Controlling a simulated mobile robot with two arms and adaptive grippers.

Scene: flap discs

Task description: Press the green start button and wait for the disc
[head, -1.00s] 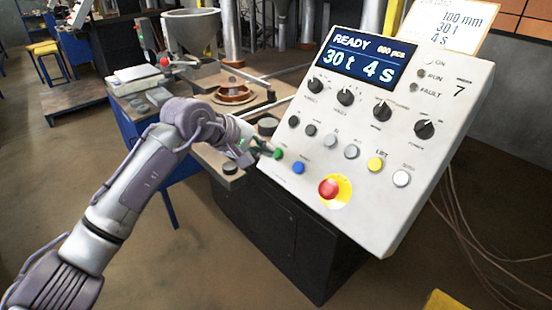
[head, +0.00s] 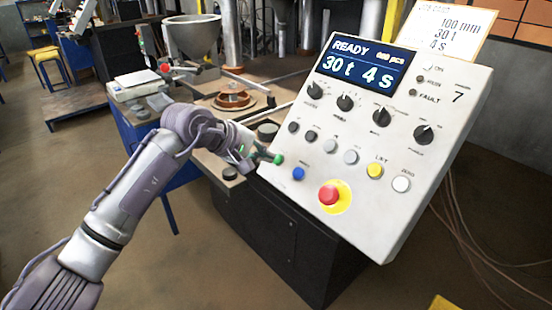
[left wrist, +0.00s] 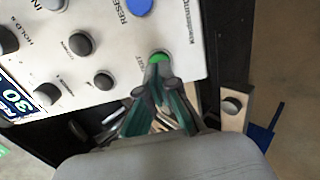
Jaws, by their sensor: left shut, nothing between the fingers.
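The green start button (head: 278,159) is at the lower left of the white control panel (head: 300,200), left of the blue button. My left gripper (head: 268,156) is shut and empty, with its fingertips right at the green button's left side. In the left wrist view the fingertips (left wrist: 159,66) overlap the lower edge of the green button (left wrist: 159,56); I cannot tell whether they touch it. The display (head: 364,64) reads READY, 30 t and 4 s. A brown ring-shaped piece (head: 232,98) sits on the bench behind. My right gripper is not in view.
A blue button (head: 298,174) and a red emergency stop (head: 330,195) lie close to the right of the green one. Several knobs sit above. A grey hopper (head: 192,36) and a scale (head: 138,84) stand behind the arm. Cables hang at the right.

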